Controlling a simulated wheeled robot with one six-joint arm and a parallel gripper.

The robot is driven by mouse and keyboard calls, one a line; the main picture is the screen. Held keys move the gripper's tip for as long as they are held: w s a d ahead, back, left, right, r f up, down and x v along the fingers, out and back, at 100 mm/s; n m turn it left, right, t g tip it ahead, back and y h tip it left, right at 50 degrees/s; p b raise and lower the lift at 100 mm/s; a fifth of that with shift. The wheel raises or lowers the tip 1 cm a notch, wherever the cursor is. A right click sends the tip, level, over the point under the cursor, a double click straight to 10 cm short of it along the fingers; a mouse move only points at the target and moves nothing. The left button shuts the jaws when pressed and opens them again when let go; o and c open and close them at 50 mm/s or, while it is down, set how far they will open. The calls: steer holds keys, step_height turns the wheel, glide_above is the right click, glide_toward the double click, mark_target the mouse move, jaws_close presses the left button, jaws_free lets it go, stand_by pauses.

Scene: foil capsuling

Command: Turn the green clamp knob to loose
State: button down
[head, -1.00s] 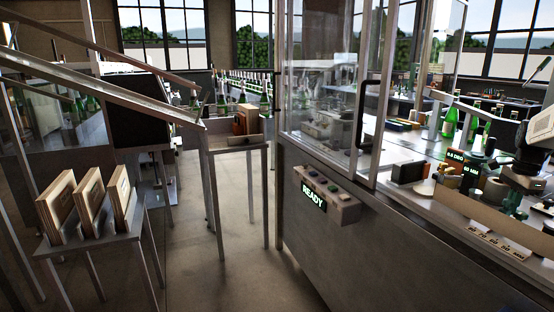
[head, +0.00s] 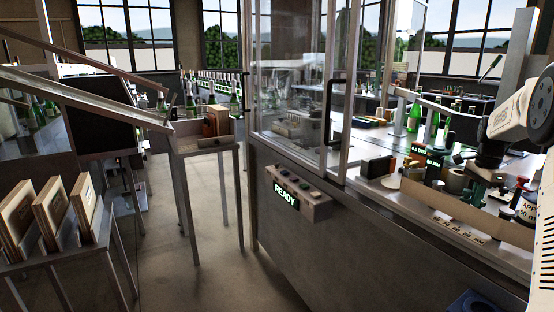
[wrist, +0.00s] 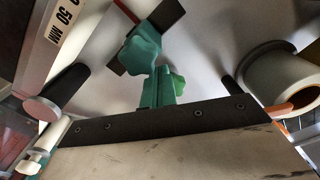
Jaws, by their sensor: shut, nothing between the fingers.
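A dark bar lies behind the clamp. The clamp also shows small in the head view (head: 484,174), partly covered by my arm. My gripper (head: 489,163) hangs from the dark wrist at the right of the head view, close to the clamp. It is shut and holds nothing. Its fingertips are hard to make out, and I cannot tell whether it touches the knob.
A pale board (head: 450,208) with a black screwed top edge (wrist: 190,118) stands before the clamp. A grey ring or roll (wrist: 285,78) is at right in the wrist view. Green bottles (head: 415,115) and lit displays (head: 435,161) stand on the bench. A READY panel (head: 290,197) juts out front.

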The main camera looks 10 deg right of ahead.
steer(key=shift+s+a, duration=0.15)
steer(key=shift+s, duration=0.05)
stand_by(0.5)
steer(key=shift+a+r, duration=0.1)
steer(key=shift+r, duration=2.9)
steer(key=shift+a, duration=0.1)
